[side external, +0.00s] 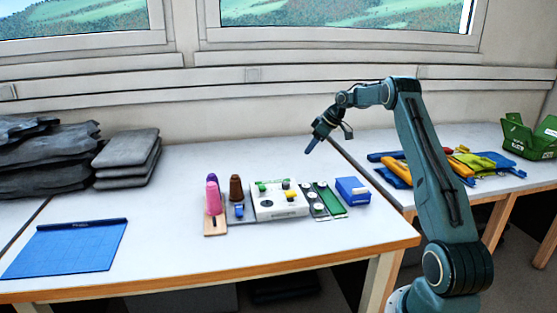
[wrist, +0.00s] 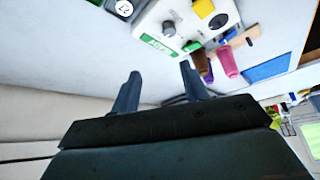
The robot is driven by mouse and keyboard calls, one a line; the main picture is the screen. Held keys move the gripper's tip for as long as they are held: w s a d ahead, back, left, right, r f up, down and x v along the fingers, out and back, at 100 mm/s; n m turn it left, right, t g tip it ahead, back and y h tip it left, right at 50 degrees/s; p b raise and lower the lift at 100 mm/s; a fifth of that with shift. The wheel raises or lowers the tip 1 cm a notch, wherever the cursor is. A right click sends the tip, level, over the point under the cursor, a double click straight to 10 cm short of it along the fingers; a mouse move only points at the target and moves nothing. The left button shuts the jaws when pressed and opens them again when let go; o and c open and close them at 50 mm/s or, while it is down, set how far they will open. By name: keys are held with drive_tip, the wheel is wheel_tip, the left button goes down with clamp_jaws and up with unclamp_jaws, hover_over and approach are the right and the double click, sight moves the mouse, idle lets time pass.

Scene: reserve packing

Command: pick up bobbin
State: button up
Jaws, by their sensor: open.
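Several cone-shaped thread bobbins stand at the left end of the row of items on the white table. A pink bobbin (side external: 213,198) is in front, a purple one (side external: 211,177) shows partly behind it, and a brown one (side external: 235,188) stands to their right. In the wrist view, the pink bobbin (wrist: 227,62) and the brown bobbin (wrist: 203,62) appear beyond the right finger. My gripper (side external: 309,148) is in the air, above and to the right of the bobbins. In the wrist view my gripper (wrist: 158,77) is open, with nothing between its fingers.
A white box with knobs (side external: 278,203), a green strip (side external: 329,198) and a blue box (side external: 352,190) stand right of the bobbins. A blue mat (side external: 65,250) lies front left. Dark stacked pads (side external: 127,158) are at the back left. The table between mat and bobbins is clear.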

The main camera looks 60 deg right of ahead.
drive_tip(key=s+d+f, duration=0.4)
drive_tip(key=d+f, duration=0.3)
drive_tip(key=f, duration=0.1)
drive_tip(key=shift+d+t, duration=0.25)
drive_tip(key=shift+t, duration=0.05)
drive_tip(key=shift+f, duration=0.2)
approach(309, 186)
drive_tip(key=x, duration=0.3)
drive_tip(key=shift+w+f, duration=0.1)
drive_tip(key=shift+w, duration=0.3)
drive_tip(key=shift+f, duration=0.15)
drive_tip(key=shift+x, duration=2.5)
drive_tip(key=shift+w+a, duration=0.1)
drive_tip(key=shift+a, duration=0.05)
drive_tip(key=c, duration=0.7)
